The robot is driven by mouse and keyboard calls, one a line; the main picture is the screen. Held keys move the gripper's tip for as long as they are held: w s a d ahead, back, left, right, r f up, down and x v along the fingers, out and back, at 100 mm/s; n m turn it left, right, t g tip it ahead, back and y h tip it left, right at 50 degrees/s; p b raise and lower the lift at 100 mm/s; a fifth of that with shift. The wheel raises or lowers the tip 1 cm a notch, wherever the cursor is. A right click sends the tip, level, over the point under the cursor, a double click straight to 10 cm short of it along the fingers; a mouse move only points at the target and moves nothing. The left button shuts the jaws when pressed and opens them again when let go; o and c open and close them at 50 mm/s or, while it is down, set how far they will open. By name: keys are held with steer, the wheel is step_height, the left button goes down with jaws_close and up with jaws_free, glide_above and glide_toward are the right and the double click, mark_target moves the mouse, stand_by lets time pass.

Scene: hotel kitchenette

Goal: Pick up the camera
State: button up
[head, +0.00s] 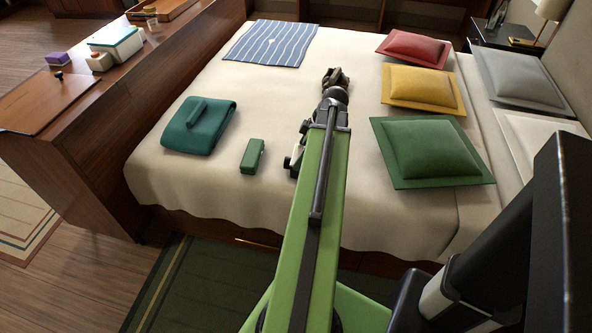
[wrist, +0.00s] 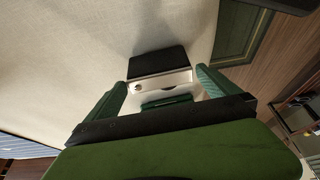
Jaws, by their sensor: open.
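The camera (wrist: 160,82) is a pale body with a black part at its far end and a small round detail on its face. It lies on the cream bed cover, in the space ahead of and between the fingers of my gripper (wrist: 162,86). My gripper is open, with one green finger on each side; I cannot tell if either touches the camera. In the head view a small black and white piece (head: 289,163) shows just left of my arm, probably the camera. My arm hides most of the gripper there.
On the bed (head: 215,185), a small green box (head: 252,156) and a folded teal item (head: 190,135) lie left of my arm. A striped blue cloth (head: 272,43) lies far back. Red (head: 414,47), yellow (head: 421,87) and green (head: 430,147) cushions lie to the right.

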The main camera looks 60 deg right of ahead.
mark_target(297, 156)
steer(key=b+x, duration=0.4)
steer(key=x, duration=0.1)
steer(key=shift+w+f+b, duration=0.1)
steer(key=shift+w+b, duration=0.05)
steer(key=shift+b, duration=0.2)
steer(key=c, duration=1.4)
steer(key=shift+o, duration=0.2)
steer(key=shift+r, duration=0.25)
